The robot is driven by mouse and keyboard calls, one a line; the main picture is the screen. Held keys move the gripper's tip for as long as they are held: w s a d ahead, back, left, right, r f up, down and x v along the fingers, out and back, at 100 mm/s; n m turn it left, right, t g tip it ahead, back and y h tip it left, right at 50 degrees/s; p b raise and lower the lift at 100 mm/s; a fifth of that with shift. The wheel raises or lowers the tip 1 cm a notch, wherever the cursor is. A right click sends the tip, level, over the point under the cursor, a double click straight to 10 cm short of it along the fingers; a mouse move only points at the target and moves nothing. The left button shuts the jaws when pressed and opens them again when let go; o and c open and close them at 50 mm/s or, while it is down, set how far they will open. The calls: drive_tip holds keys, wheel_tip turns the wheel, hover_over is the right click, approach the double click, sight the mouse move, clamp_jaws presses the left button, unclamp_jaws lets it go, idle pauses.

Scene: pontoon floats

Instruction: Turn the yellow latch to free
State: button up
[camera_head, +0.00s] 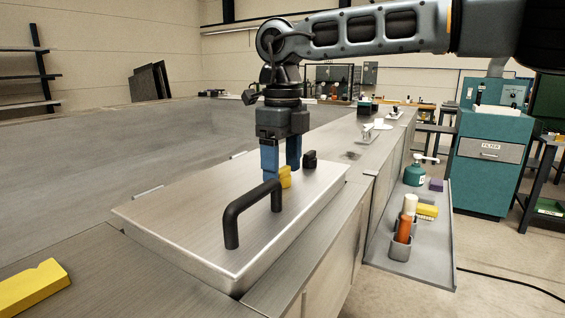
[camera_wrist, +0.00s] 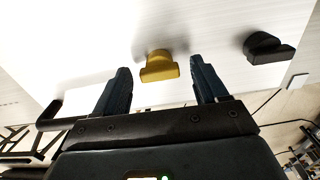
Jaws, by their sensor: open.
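The yellow latch (camera_head: 285,177) sits on a raised metal lid (camera_head: 180,215), behind a black bar handle (camera_head: 250,212). It also shows in the wrist view (camera_wrist: 160,67), between my two blue fingers and a little beyond their tips. My gripper (camera_head: 281,172) points down over the lid with its fingers apart and nothing held. In the wrist view my gripper (camera_wrist: 162,72) has clear gaps on both sides of the latch. In the head view my fingers partly hide the latch. I cannot tell how far the fingertips are above the lid.
A black latch (camera_head: 309,160) stands on the lid to the right of the yellow one. A yellow block (camera_head: 32,287) lies at the front left. A side tray (camera_head: 420,255) holds an orange bottle (camera_head: 404,229) and other small items. The lid's left part is clear.

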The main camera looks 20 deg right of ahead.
sight(282, 168)
wheel_tip(282, 168, up, 8)
drive_tip(key=shift+f, duration=0.1)
idle(0.5)
